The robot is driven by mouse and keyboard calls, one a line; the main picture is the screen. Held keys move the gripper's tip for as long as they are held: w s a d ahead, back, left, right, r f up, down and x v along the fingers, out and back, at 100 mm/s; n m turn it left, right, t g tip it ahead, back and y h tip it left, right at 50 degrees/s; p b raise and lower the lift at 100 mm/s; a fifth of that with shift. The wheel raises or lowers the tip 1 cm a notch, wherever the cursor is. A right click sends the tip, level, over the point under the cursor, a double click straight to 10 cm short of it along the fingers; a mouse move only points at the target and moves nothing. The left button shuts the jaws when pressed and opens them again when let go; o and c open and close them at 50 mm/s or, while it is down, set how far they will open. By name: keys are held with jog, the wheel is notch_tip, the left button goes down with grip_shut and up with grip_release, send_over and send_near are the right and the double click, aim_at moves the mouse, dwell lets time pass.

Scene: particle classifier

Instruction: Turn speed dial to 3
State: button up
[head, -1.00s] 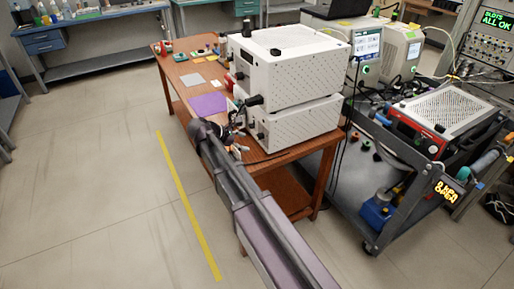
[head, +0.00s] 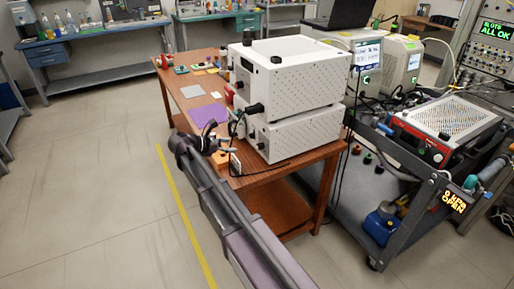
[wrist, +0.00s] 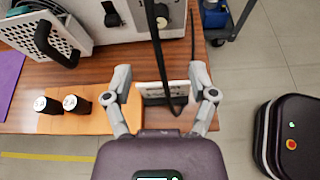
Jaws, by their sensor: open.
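The speed dial cannot be told for certain. A white instrument (head: 288,134) forms the lower part of a stack on the wooden table, with dark knobs on its left face. In the wrist view, its face is at the top, with a black knob (wrist: 111,14). My gripper (wrist: 160,72) is open with nothing held between its fingers. It is above the table's near edge, apart from the knob. A small white box (wrist: 165,91) shows between and below the fingers, partly crossed by a black cable (wrist: 158,50). In the head view, my arm hides part of the gripper.
Two dark, white-topped cylinders (wrist: 75,103) stand on an orange mat (wrist: 90,122) left of my gripper. A second white instrument (head: 290,75) sits on top of the lower one. A grey cart (head: 400,200) stands right of the table. The floor left of the table is clear.

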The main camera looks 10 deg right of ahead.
aim_at(257, 146)
jog(key=b+x, duration=0.5)
jog(key=x, duration=0.8)
jog(key=shift+f, duration=0.1)
grip_shut()
